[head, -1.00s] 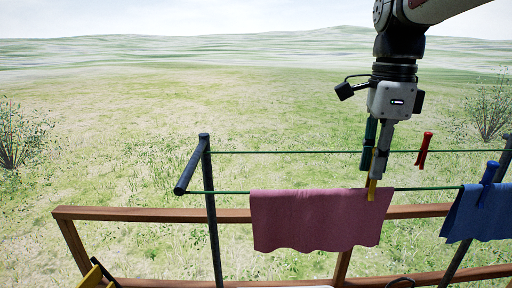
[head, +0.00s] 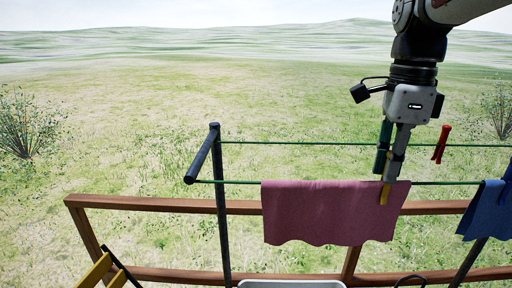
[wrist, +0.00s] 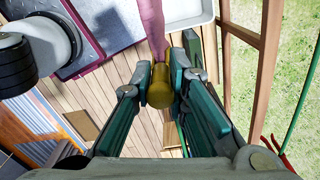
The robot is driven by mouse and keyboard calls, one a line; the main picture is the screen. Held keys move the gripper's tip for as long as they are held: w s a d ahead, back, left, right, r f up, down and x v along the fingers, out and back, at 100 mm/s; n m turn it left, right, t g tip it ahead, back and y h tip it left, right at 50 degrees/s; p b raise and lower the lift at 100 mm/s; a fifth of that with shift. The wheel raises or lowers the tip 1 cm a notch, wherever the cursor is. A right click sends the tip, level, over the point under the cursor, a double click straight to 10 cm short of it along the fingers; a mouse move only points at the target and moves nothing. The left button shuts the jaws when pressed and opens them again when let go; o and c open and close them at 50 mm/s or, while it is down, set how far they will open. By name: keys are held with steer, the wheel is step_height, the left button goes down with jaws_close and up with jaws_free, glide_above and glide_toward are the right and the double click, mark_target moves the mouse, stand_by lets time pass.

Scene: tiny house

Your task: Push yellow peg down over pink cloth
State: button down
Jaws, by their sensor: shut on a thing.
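The pink cloth (head: 315,214) hangs over the front green line. The yellow peg (head: 384,196) stands upright near the cloth's upper right corner, its lower end overlapping the cloth's top edge. My gripper (head: 390,172) points down from above and is shut on the peg. In the wrist view, the gripper's green-grey fingers (wrist: 162,78) lie on both sides of the yellow peg (wrist: 160,86), with the pink cloth (wrist: 151,25) beyond it. How deeply the peg grips the line and cloth is hidden.
A blue cloth (head: 484,212) hangs to the right. A red peg (head: 441,144) sits on the back line. A dark post (head: 220,215) stands left, before a wooden railing (head: 150,204). A white basin (head: 290,284) is below. The front line left of the pink cloth is clear.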

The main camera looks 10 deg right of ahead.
steer(key=shift+f, duration=0.3)
steer(key=c, duration=1.5)
jaws_free()
steer(key=shift+r, duration=0.1)
step_height(320, 180, up, 12)
steer(key=shift+w+f, duration=0.1)
steer(key=shift+f, duration=0.05)
steer(key=shift+r+p, duration=3.6)
steer(key=shift+r, duration=1.5)
